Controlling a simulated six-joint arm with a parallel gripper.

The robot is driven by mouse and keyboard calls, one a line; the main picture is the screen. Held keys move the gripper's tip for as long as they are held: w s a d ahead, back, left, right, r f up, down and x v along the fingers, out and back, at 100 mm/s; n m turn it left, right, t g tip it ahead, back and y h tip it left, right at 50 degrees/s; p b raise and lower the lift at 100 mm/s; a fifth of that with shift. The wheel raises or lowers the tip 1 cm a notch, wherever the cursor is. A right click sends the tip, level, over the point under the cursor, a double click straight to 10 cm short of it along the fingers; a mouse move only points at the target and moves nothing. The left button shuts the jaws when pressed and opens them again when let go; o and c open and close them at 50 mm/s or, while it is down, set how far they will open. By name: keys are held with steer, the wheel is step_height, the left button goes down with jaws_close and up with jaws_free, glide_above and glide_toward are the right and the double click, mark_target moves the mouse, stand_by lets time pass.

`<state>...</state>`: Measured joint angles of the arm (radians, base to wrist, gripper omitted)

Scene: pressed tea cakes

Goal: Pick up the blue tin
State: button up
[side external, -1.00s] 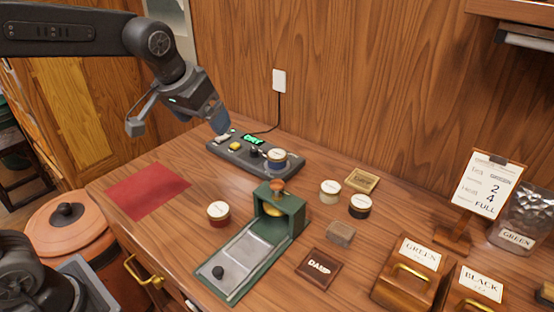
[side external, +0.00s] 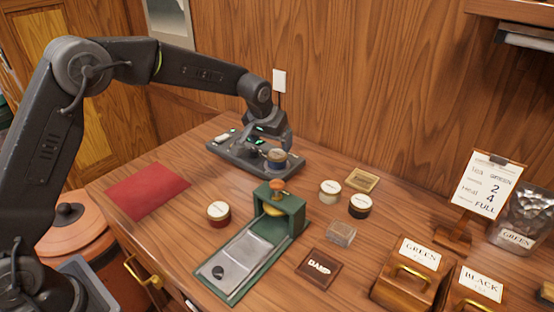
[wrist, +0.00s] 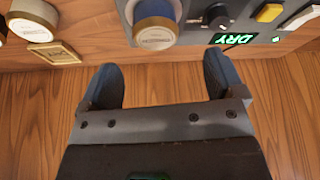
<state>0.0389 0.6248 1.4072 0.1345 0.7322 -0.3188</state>
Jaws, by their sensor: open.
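The blue tin (side external: 277,163), with a pale lid, stands on the grey device (side external: 237,160) at the back of the counter. In the wrist view the blue tin (wrist: 155,18) is at the top centre, beyond the fingertips and roughly in line with the gap between them. My gripper (side external: 277,143) is beside and just above the tin in the side view, partly covering the device. In the wrist view my gripper (wrist: 160,62) has its fingers wide apart with nothing between them.
The device carries a lit "DRY" display (wrist: 233,39) and a yellow button (wrist: 268,12). A green press (side external: 280,212) stands in front. A red tin (side external: 218,211), a white tin (side external: 330,191) and a black tin (side external: 360,205) stand nearby. The wood wall (side external: 350,80) is close behind.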

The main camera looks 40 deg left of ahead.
mark_target(277, 153)
steer(key=shift+d+x, duration=0.1)
steer(key=shift+x, duration=1.65)
steer(key=shift+d+x, duration=0.15)
steer(key=shift+x, duration=1.65)
steer(key=shift+w, duration=0.1)
steer(key=shift+c, duration=0.2)
steer(key=shift+r, duration=0.1)
steer(key=c, duration=1.1)
steer(key=shift+o, duration=0.2)
steer(key=shift+r, duration=0.1)
